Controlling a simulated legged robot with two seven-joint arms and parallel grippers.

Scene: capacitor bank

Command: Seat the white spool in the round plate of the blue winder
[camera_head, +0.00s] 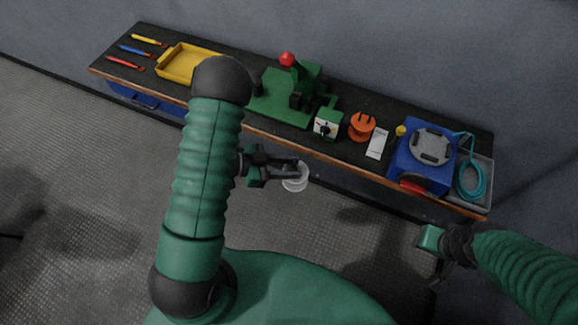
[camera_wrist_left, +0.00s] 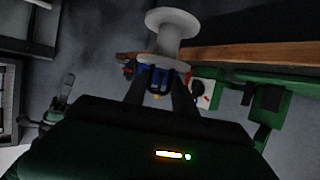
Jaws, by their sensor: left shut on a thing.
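My left gripper (camera_head: 287,170) is shut on the white spool (camera_head: 295,178) and holds it in the air in front of the bench, over the floor. In the left wrist view the white spool (camera_wrist_left: 170,36) stands out beyond the fingertips, with both flanges showing. The blue winder (camera_head: 424,158) stands near the right end of the bench. Its grey round plate (camera_head: 430,147) faces up, with dark blocks around it and no spool on it. My right gripper (camera_head: 445,243) is at the lower right, away from the bench, and its fingers are too dark to judge.
The bench (camera_head: 262,124) holds a yellow tray (camera_head: 190,63), a green press with a red knob (camera_head: 287,59), a small meter box (camera_head: 327,124), an orange spool (camera_head: 362,126), a white card (camera_head: 377,144) and a cyan cable coil (camera_head: 470,181). Floor space in front is clear.

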